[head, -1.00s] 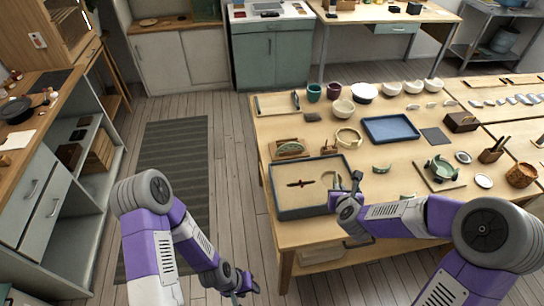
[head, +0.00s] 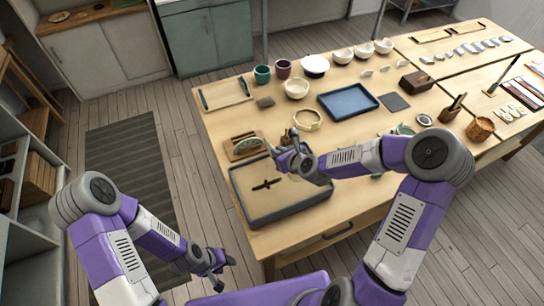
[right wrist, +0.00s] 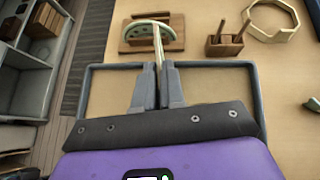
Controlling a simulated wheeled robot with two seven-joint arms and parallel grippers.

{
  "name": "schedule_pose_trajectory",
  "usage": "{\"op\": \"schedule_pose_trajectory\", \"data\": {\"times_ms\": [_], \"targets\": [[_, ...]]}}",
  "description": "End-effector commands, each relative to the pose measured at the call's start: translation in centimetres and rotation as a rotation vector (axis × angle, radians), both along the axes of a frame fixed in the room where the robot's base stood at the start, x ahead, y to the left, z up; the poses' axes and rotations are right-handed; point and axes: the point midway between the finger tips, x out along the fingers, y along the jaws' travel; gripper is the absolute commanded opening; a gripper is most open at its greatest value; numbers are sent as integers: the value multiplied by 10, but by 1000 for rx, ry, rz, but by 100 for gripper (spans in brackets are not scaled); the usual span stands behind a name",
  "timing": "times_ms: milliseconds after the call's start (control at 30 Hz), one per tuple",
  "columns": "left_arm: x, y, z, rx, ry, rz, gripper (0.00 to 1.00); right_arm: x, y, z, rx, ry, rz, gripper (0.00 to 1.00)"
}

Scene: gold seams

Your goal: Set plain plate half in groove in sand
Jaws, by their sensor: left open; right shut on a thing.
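My right gripper (head: 290,148) is over the back right part of the sand tray (head: 242,206). In the right wrist view the gripper (right wrist: 158,72) is shut on a thin pale piece (right wrist: 158,47), seen edge-on, which looks like the plain plate half. The piece is upright and points toward the back rim of the tray (right wrist: 88,92). A dark narrow mark with a short crossbar (head: 267,184) shows on the sand; I cannot tell whether it is the groove. My left gripper (head: 218,277) is open and empty, low beside the table.
A green half plate (head: 246,146) stands in a wooden holder behind the tray, near my right gripper. It also shows in the right wrist view (right wrist: 172,42). A pale ring (head: 307,121), a small wooden block with pegs (right wrist: 224,43) and a blue tray (head: 347,102) are close by.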

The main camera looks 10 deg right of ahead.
Motion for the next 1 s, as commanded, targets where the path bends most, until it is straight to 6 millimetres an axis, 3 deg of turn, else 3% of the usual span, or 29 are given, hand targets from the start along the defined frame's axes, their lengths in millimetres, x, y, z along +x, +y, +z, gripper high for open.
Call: {"op": "schedule_pose_trajectory", "data": {"times_ms": [500,1000], "targets": [[0,0,-4,0,-1,0,45,0,23,-11,3,0,402,0],[0,0,-10,0,-1,0,45,-17,40,3,-15,-6,961,0]]}}
